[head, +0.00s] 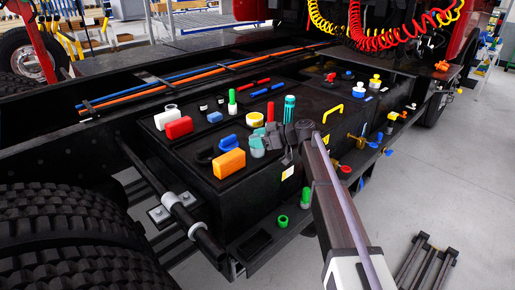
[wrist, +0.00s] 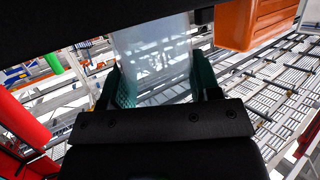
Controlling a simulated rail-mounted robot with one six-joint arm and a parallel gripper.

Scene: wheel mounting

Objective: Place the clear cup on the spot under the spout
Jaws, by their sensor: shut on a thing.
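The clear cup (wrist: 152,48) is between the two teal fingers of my gripper (wrist: 160,82) in the wrist view. It is see-through, and the top of that picture cuts it off. In the head view my gripper (head: 264,140) is over the front part of the black box top, just right of an orange block. The cup is hard to make out there. Brass taps with coloured handles (head: 347,168) are on the right side of the box. I cannot tell which part is the spout, and no marked spot shows clearly.
The orange block (head: 230,163) is close left of my gripper; an orange block also shows in the wrist view (wrist: 250,22). A teal cylinder (head: 289,108) stands just behind. Several coloured parts crowd the black box (head: 312,95). A green part (head: 282,221) sits on the low front ledge.

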